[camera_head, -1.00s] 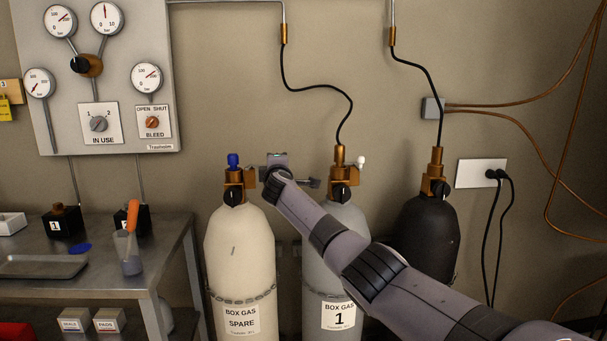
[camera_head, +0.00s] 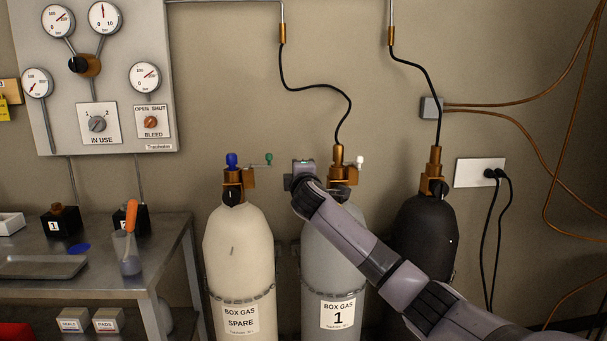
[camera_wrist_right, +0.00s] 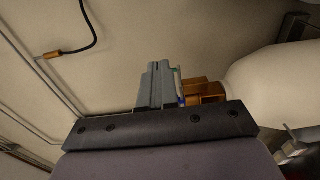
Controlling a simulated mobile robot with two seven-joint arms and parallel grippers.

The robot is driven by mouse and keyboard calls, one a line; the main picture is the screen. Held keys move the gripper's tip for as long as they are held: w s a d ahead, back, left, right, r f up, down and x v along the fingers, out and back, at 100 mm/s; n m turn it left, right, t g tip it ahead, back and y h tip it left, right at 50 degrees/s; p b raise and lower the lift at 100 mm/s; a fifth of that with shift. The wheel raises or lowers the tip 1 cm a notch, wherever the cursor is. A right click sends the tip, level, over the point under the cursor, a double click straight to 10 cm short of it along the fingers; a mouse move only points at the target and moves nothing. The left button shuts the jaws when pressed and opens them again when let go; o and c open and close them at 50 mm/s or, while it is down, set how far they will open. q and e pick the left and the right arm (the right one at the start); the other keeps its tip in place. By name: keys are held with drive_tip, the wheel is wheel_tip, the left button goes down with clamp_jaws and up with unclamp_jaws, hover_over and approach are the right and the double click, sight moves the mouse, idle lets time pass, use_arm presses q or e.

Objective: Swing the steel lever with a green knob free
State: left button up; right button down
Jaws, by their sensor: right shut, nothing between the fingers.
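The steel lever (camera_head: 258,164) sticks out to the right from the brass valve (camera_head: 234,179) on the BOX GAS SPARE cylinder. Its green knob (camera_head: 269,158) is at the free end, pointing right and slightly up. My right gripper (camera_head: 300,170) is a short way right of the knob, in front of the BOX GAS 1 valve, with a gap between it and the knob in the picture. In the right wrist view its fingers (camera_wrist_right: 156,86) are shut and empty. A sliver of green (camera_wrist_right: 177,71) shows behind them. My left gripper is not in view.
The BOX GAS 1 cylinder (camera_head: 324,262) and a black cylinder (camera_head: 420,240) stand to the right, with black hoses (camera_head: 348,103) above. A blue knob (camera_head: 232,160) tops the spare valve. A steel table (camera_head: 160,262) stands left. The wall above the lever is clear.

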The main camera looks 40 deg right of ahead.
drive_tip(key=shift+s, duration=0.6)
